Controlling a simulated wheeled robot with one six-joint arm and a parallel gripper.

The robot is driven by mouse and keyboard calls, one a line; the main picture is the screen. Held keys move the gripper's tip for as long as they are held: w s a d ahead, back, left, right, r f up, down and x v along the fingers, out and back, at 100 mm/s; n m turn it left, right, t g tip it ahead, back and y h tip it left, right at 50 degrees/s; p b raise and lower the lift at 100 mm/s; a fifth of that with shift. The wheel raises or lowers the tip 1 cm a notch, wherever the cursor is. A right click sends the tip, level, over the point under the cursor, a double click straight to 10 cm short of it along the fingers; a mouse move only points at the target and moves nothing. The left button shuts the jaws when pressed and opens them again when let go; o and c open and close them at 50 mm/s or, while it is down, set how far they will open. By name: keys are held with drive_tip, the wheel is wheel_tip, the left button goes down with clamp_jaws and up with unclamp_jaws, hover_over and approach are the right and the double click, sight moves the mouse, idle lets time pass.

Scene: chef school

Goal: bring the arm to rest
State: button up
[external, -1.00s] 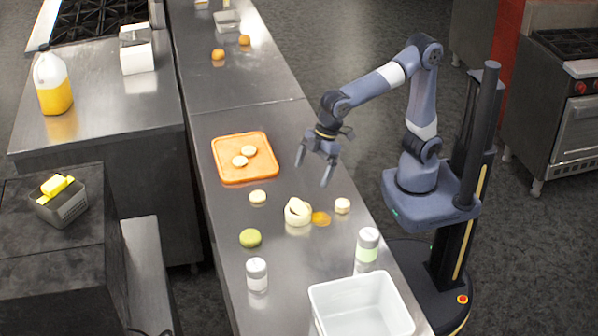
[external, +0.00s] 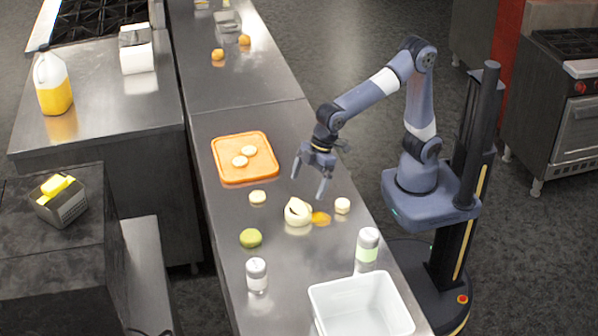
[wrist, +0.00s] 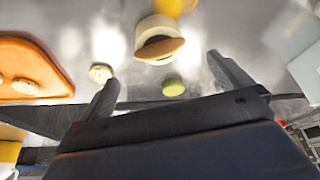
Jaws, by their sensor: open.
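My gripper (external: 309,188) is open and empty. It hangs above the steel counter (external: 225,120), to the right of the orange cutting board (external: 229,176) and behind the white round container (external: 298,211). Its two fingers are spread, and nothing shows between them in the external view.
Two pale round pieces lie on the board. Pale pieces (external: 258,197) (external: 342,206), a green round item (external: 250,238), two shakers (external: 257,275) (external: 367,246) and a white bin (external: 362,305) stand nearer the front. The counter behind the board is mostly clear.

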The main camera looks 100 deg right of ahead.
sight(299, 204)
drive_tip(key=x, duration=0.6)
drive_tip(key=shift+w+r, duration=0.15)
drive_tip(key=shift+w, duration=0.05)
drive_tip(key=shift+s+r, duration=0.1)
drive_tip(key=shift+r, duration=0.65)
